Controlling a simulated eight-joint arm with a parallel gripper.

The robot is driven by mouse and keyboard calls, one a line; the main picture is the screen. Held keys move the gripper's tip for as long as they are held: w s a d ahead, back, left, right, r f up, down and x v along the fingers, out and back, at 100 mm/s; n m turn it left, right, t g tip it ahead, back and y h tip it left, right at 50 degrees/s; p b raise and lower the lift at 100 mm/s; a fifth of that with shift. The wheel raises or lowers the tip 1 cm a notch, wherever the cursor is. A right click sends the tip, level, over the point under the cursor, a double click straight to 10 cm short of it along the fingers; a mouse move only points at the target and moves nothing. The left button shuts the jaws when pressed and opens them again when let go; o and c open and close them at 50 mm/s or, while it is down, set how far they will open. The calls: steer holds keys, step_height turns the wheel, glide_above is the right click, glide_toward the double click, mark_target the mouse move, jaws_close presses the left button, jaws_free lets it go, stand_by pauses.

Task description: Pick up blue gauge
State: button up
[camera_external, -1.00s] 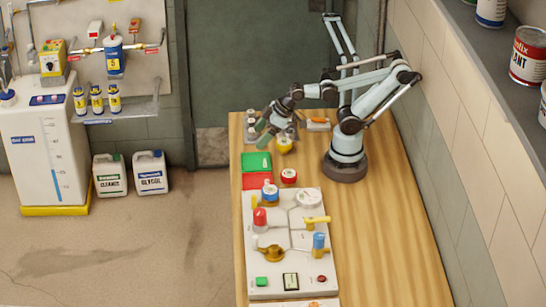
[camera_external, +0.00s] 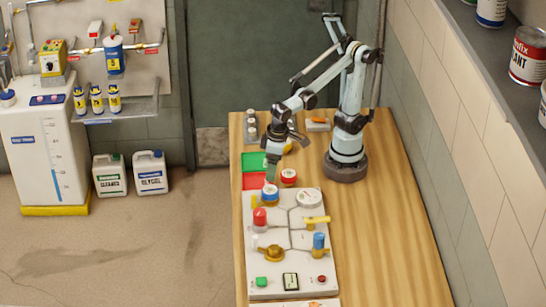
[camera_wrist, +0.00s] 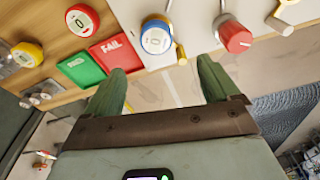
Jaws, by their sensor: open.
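The blue gauge (camera_external: 270,192) is a round blue-rimmed dial with a white face at the far left corner of the white valve board (camera_external: 262,283). In the wrist view the blue gauge (camera_wrist: 156,38) lies just beyond the gap between my fingertips, apart from both. My gripper (camera_external: 270,178) points down close above and behind the gauge in the external view. Its two green fingers are spread with nothing between them; the gripper (camera_wrist: 162,66) also shows in the wrist view.
A red gauge (camera_external: 288,176) stands close behind the board. Green (camera_external: 256,161) and red (camera_external: 254,181) pads lie behind and left. A red knob (camera_external: 260,217), yellow handle (camera_external: 317,220) and blue-topped valve (camera_external: 319,242) rise from the board. The table's right side is clear.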

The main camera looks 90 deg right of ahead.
mark_target(270, 190)
steer(key=f, duration=0.6)
steer(key=shift+w+d+f, duration=0.15)
steer(key=shift+w, duration=0.2)
steer(key=shift+d+f, duration=0.2)
steer(key=shift+f, duration=2.5)
steer(key=c, duration=1.4)
steer(key=shift+r, duration=0.2)
